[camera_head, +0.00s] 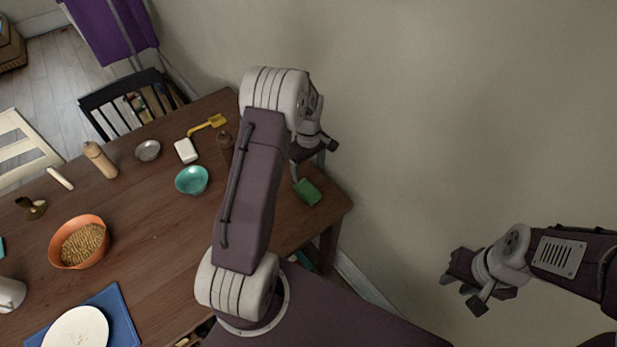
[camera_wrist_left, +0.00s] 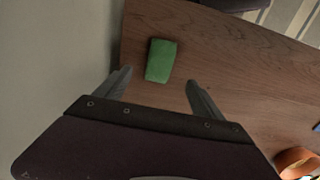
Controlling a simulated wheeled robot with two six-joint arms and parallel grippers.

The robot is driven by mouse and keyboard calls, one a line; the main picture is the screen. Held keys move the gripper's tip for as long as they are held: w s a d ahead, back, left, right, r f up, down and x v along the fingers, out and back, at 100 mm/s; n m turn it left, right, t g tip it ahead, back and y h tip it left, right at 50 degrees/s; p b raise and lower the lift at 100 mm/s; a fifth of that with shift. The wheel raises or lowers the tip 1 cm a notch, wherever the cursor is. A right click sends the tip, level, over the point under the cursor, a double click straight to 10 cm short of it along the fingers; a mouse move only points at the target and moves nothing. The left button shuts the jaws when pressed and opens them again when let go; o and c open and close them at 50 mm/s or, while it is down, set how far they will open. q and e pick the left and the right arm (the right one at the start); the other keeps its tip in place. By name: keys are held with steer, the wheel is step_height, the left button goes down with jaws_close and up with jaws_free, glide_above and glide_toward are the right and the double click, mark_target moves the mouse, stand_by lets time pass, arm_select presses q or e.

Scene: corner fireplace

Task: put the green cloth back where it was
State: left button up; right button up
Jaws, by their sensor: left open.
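The green cloth (camera_head: 307,192) looks like a small folded block and lies on the wooden table (camera_head: 160,235) near its right edge. In the left wrist view the green cloth (camera_wrist_left: 161,60) shows ahead of and between the fingertips of my left gripper (camera_wrist_left: 159,78). My left gripper (camera_head: 308,165) is open and empty, close to the cloth, with no visible contact. My left arm hides part of the table. My right gripper (camera_head: 462,292) hangs empty off the table at the right, its fingers apart.
An orange bowl (camera_head: 80,243) is farther left. The wall (camera_head: 450,120) rises close beyond the table's right edge.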

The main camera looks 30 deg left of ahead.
arm_select(q)
steer(key=s+d+r+m, duration=0.4)
steer(key=s+d+m, duration=0.1)
steer(key=s, duration=0.4)
steer(key=s+d+r+m+t, duration=0.1)
steer(key=s+d+r+m, duration=0.3)
steer(key=s+m, duration=0.4)
steer(key=shift+s+d, duration=0.55)
steer(key=shift+d, duration=0.15)
